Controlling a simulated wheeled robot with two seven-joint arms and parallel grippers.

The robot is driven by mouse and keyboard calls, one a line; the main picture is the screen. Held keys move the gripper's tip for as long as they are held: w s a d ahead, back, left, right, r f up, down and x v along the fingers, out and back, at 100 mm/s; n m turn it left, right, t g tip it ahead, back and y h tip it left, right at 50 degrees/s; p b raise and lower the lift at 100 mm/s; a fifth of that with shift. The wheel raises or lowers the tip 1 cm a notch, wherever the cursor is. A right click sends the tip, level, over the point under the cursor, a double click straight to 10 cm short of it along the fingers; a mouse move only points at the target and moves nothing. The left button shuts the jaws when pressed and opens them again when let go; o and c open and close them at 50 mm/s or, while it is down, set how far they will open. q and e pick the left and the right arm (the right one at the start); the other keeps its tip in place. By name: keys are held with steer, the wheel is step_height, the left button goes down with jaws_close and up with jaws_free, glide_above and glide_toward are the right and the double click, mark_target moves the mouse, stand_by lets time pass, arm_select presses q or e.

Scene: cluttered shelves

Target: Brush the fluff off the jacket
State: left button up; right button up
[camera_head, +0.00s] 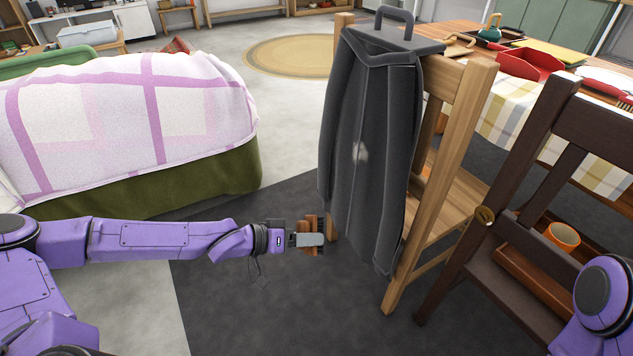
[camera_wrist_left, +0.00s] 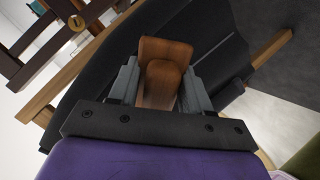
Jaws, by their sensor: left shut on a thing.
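A dark grey jacket (camera_head: 365,200) hangs over the back of a light wooden chair, and its dark surface fills much of the left wrist view (camera_wrist_left: 125,50). A small pale tuft of fluff (camera_head: 360,152) sits on its front, around mid height. My left gripper (camera_head: 312,240) is shut on a brown wooden brush (camera_wrist_left: 165,60), held left of the jacket's lower part and below the fluff's height. In the head view the brush appears apart from the jacket. Its bristles are hard to make out. Of my right arm only a purple part shows at the right edge; its gripper is out of view.
The light wooden chair (camera_head: 474,100) stands behind the jacket. A dark wooden chair (camera_head: 556,110) with an orange mug (camera_head: 563,236) near it is at right. A sofa with a purple-checked blanket (camera_head: 130,110) is at left. Floor between sofa and jacket is clear.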

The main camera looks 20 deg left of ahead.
mark_target(306, 251)
arm_select(q)
steer(key=shift+s+f+m+t+h+b, duration=0.75)
steer(key=shift+s+f+h+b, duration=2.3)
steer(key=shift+b, duration=4)
steer(key=shift+m+g+y, duration=0.25)
steer(key=shift+g+y, duration=0.1)
steer(key=shift+y, duration=0.2)
steer(key=w+r, duration=0.1)
steer(key=w+d+r, duration=0.1)
steer(key=w, duration=0.1)
steer(key=w+r+p, duration=0.1)
steer(key=w, duration=0.1)
steer(key=shift+w+d+r, duration=0.15)
steer(key=shift+w+d, duration=0.05)
steer(key=w+a+r+n+t+y, duration=0.2)
steer(key=w+r, duration=0.4)
steer(key=w, duration=0.2)
steer(key=w+a+r+n+t+y, duration=0.2)
steer(key=w+a+r, duration=0.1)
steer(key=w+r, duration=0.4)
steer(key=shift+f+x, duration=0.15)
steer(key=shift+x, duration=1.5)
steer(key=shift+f+x, duration=0.15)
steer(key=shift+x, duration=1.5)
steer(key=shift+b+x, duration=1.05)
steer(key=shift+b, duration=0.15)
